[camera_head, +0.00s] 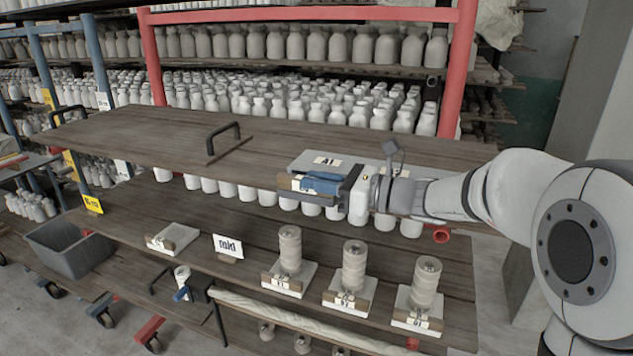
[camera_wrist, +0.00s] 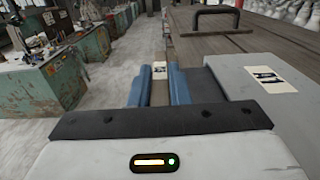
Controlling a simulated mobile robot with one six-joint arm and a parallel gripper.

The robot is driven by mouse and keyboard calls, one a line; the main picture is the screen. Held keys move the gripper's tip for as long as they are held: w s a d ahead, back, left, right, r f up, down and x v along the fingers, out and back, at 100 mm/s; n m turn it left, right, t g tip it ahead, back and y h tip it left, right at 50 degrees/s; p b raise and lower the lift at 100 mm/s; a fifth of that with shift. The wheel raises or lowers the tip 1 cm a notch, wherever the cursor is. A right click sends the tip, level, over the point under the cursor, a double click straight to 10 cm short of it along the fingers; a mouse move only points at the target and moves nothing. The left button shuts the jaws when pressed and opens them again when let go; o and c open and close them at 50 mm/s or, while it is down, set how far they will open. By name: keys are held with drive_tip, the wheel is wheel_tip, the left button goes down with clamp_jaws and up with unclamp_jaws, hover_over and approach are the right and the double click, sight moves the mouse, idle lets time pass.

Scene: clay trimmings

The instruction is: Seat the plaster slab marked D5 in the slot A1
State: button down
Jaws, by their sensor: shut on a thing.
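My gripper (camera_head: 322,183) reaches in from the right at the front edge of the upper board. Its blue fingers are shut on a brown block (camera_head: 293,183) with a small pale label too small to read. In the wrist view the block (camera_wrist: 160,91) shows between the fingers. A flat grey slab (camera_head: 370,149) with a card reading like A1 lies right behind the block; it also shows right of the fingers in the wrist view (camera_wrist: 232,72). I cannot tell whether block and slab are one piece, nor whether the slab rests on the board. No D5 mark is readable.
The upper board (camera_head: 150,138) is clear to the left, apart from a black handle (camera_head: 224,136). Bottles crowd behind the board.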

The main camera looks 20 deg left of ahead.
drive_tip(key=shift+w, duration=0.65)
drive_tip(key=c, duration=1.3)
unclamp_jaws()
drive_tip(key=shift+d, duration=0.15)
drive_tip(key=shift+d+f, duration=0.1)
drive_tip(key=shift+d, duration=0.25)
drive_tip(key=d, duration=0.2)
drive_tip(key=d+b, duration=0.1)
drive_tip(key=d, duration=0.1)
drive_tip(key=s+d, duration=0.1)
drive_tip(key=d, duration=0.2)
drive_tip(key=shift+c, duration=0.4)
